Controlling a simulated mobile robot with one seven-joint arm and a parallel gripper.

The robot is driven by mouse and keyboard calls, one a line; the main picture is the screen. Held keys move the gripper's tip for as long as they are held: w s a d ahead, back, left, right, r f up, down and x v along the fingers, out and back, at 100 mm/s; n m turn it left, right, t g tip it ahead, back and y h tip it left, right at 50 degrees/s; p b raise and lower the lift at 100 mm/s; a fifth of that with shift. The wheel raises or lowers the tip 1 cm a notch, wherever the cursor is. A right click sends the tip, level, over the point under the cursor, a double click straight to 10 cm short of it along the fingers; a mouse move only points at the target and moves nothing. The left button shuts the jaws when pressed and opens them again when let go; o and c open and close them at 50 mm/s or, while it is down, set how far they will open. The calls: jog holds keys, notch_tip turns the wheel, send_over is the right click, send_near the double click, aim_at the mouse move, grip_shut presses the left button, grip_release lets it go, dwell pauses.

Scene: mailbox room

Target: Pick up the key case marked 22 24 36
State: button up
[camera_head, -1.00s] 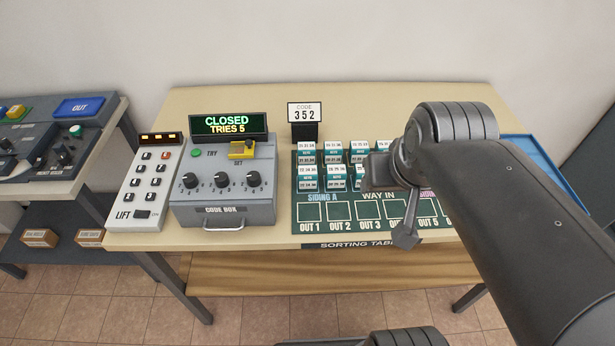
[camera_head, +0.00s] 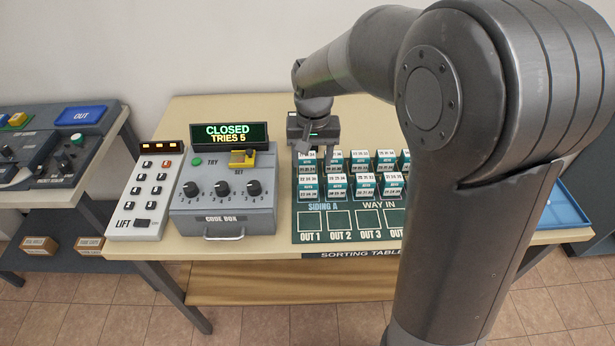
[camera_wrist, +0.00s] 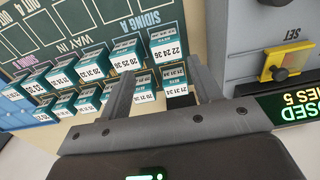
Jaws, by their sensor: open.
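The key case marked 22 24 36 (camera_wrist: 165,46) is a small teal case with a white number label. In the wrist view it stands at the end of its row by SIDING A, just beyond the space between my fingertips. It appears to be the front-left case in the head view (camera_head: 308,184), where its label is too small to read. My gripper (camera_head: 318,152) is open and empty, pointing down over the back-left part of the case group. In the wrist view its fingers (camera_wrist: 160,70) straddle a neighbouring case marked 21 31 35 (camera_wrist: 175,77).
Several similar cases (camera_head: 364,186) stand close together in two rows on the green sorting mat (camera_head: 300,220). The code box (camera_head: 222,215) is left of the mat, its display reading CLOSED, TRIES 5. A lift keypad (camera_head: 135,205) stands farther left. A blue tray (camera_head: 562,210) is at the right.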

aim_at(308, 181)
jog(key=shift+w+a+f, duration=0.25)
jog(key=shift+a+f, duration=0.05)
jog(key=shift+f, duration=0.15)
jog(key=shift+w+a+f, duration=0.25)
jog(key=shift+f, duration=0.15)
notch_tip(308, 181, down, 11)
jog(key=shift+d+r, duration=0.1)
jog(key=shift+c, duration=0.2)
jog(key=c, duration=0.7)
